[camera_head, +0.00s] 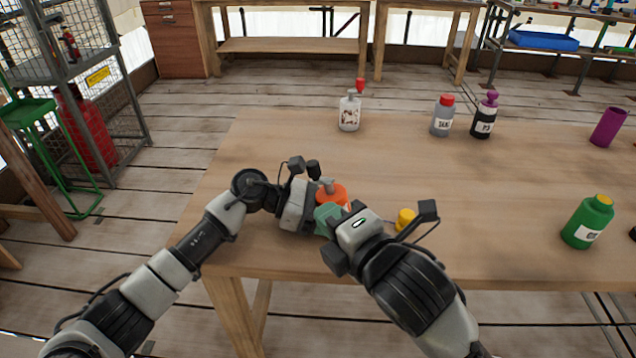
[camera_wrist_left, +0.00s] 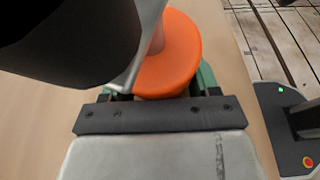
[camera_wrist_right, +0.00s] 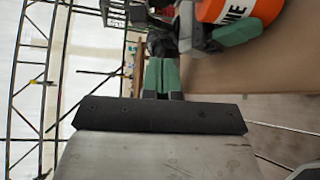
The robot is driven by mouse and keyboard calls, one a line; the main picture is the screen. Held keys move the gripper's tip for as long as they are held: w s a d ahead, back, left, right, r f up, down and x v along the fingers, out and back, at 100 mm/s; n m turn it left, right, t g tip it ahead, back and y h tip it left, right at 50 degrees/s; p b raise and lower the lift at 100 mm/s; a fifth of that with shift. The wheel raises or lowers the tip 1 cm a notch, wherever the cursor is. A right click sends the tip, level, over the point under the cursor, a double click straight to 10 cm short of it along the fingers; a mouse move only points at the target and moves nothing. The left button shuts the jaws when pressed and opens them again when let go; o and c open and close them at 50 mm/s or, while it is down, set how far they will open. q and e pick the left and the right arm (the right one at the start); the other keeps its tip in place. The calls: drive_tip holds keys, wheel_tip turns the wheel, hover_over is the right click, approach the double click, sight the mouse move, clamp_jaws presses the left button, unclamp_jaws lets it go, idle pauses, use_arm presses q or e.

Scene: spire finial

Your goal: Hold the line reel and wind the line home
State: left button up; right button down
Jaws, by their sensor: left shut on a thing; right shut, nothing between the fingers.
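The line reel (camera_head: 332,192) is orange with a grey part on top. It stands near the front left edge of the table. In the right wrist view its white label (camera_wrist_right: 237,12) shows letters ending in "NE". My left gripper (camera_head: 316,212) is shut on the reel from the left; a green finger shows against its side. In the left wrist view the reel's round orange top (camera_wrist_left: 178,65) fills the upper middle, partly covered by a dark shape. My right gripper (camera_wrist_right: 160,75) is shut and empty, beside the reel; its green fingers are together.
A yellow-capped thing (camera_head: 405,217) is partly hidden behind my right gripper. A green bottle (camera_head: 588,222) stands at right. A white bottle (camera_head: 349,113), a grey bottle (camera_head: 443,118), a black bottle (camera_head: 484,120) and a purple cup (camera_head: 608,127) stand farther back. The table's middle is clear.

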sight(309, 175)
drive_tip(key=w+a, duration=0.2)
drive_tip(key=w, duration=0.6)
drive_tip(key=shift+a+f, duration=0.2)
drive_tip(key=shift+f, duration=0.05)
drive_tip(key=shift+a+f+m+t+h, duration=0.1)
drive_tip(key=shift+a+m+t+h, duration=0.2)
drive_tip(key=shift+m+t+h, duration=0.7)
drive_tip(key=h, duration=0.1)
drive_tip(key=m+t+h, duration=0.1)
drive_tip(key=m+h, duration=0.1)
drive_tip(key=shift+w+a+t, duration=0.35)
drive_tip(key=shift+t, duration=0.05)
drive_tip(key=shift+a+f, duration=0.1)
idle(0.4)
